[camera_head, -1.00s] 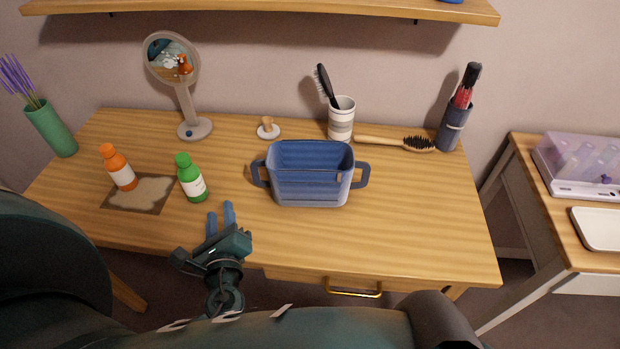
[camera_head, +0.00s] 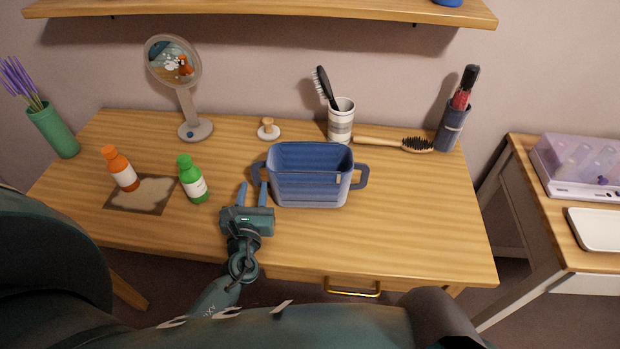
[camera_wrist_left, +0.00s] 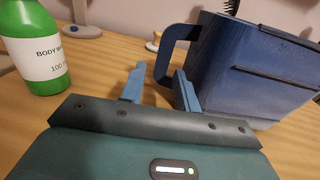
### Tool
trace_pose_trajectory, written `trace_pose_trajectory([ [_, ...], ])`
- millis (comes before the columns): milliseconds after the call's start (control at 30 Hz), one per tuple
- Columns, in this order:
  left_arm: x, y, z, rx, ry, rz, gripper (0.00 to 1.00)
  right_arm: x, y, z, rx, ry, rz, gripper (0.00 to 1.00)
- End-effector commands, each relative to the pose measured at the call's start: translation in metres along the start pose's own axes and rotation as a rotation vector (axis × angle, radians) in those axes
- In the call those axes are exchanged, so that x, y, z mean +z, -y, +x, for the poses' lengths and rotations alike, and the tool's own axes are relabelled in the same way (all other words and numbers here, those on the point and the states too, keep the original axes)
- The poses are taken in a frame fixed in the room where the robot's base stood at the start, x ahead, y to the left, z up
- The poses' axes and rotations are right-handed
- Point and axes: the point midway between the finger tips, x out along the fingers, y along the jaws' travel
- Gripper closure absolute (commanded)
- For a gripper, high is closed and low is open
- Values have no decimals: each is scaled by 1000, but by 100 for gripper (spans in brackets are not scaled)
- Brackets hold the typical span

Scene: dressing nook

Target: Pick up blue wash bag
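The blue wash bag (camera_head: 311,186) stands upright on the wooden table, open at the top, with a handle loop on each side. My left gripper (camera_head: 253,188) is open just left of the bag, its fingers pointing toward the left handle. In the left wrist view the bag (camera_wrist_left: 255,75) fills the right side, and its left handle (camera_wrist_left: 168,50) lies just beyond the fingers of my left gripper (camera_wrist_left: 160,88). The right finger overlaps the bag's lower edge in that view; I cannot tell whether they touch. My right gripper is not in view.
A green bottle (camera_head: 193,180) stands left of my left gripper, with an orange bottle (camera_head: 121,170) on a mat (camera_head: 112,200) further left. Behind the bag are a striped cup (camera_head: 341,122) and a wooden brush (camera_head: 385,142). The table's front right is clear.

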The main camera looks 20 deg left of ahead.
Motion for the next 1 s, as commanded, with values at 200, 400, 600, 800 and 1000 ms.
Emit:
trace_pose_trajectory([
  [200,-2,2,34,1,2,-2,68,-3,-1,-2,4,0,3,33],
  [400,-3,2,43,1,1,-1,68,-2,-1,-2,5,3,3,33],
  [600,-3,2,43,1,1,-2,72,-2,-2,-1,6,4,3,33],
  [800,-3,2,42,1,1,-2,89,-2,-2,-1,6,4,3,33],
  [1000,-3,2,42,1,1,-2,100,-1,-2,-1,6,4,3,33],
])
